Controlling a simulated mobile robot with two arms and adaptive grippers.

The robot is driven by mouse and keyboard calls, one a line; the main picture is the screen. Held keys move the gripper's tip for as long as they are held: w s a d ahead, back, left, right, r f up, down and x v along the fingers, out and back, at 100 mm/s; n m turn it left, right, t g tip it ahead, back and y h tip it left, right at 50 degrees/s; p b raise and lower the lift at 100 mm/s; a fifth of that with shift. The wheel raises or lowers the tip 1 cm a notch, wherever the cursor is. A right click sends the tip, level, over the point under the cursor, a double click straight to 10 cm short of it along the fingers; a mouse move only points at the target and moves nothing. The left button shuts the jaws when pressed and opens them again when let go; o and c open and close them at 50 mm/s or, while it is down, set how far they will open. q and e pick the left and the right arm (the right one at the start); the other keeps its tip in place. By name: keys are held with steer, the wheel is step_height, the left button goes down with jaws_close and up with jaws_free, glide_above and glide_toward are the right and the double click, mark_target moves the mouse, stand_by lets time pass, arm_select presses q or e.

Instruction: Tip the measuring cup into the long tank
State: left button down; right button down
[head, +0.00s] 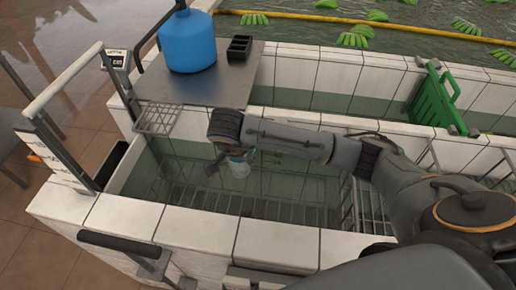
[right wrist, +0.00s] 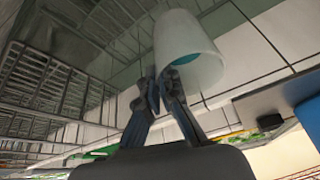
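The measuring cup (head: 239,168) is small, whitish and translucent. In the head view it hangs at my right gripper (head: 226,164), low over the long tank. The right wrist view shows the cup (right wrist: 187,48) at the fingertips of my right gripper (right wrist: 160,84), which are close together at its rim or side. The long tank (head: 193,223) is a white-tiled trough with greenish water and wire racks inside. My left gripper is not in view.
A metal shelf (head: 212,88) at the tank's far left end bears a blue jug (head: 187,42) and a black holder (head: 239,48). A green divider (head: 434,99) stands at right. Rails (head: 63,80) border the left side.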

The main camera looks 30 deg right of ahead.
steer(key=shift+s+d+r+m+t+y+b, duration=0.15)
steer(key=shift+s+m+t+y+b, duration=0.55)
steer(key=shift+m+t+y+b, duration=1.05)
steer(key=shift+s+r+m+t+y+b, duration=0.1)
steer(key=shift+s+m+t+y+b, duration=0.8)
steer(key=shift+m+y, duration=1.5)
steer(key=shift+s+d+r+m+t+y+b, duration=0.15)
steer(key=shift+s+m+t+y+b, duration=0.35)
steer(key=shift+m+t+y+b, duration=1.05)
steer(key=shift+a+g+y, duration=0.1)
steer(key=shift+g+y, duration=0.4)
steer(key=shift+y, duration=0.4)
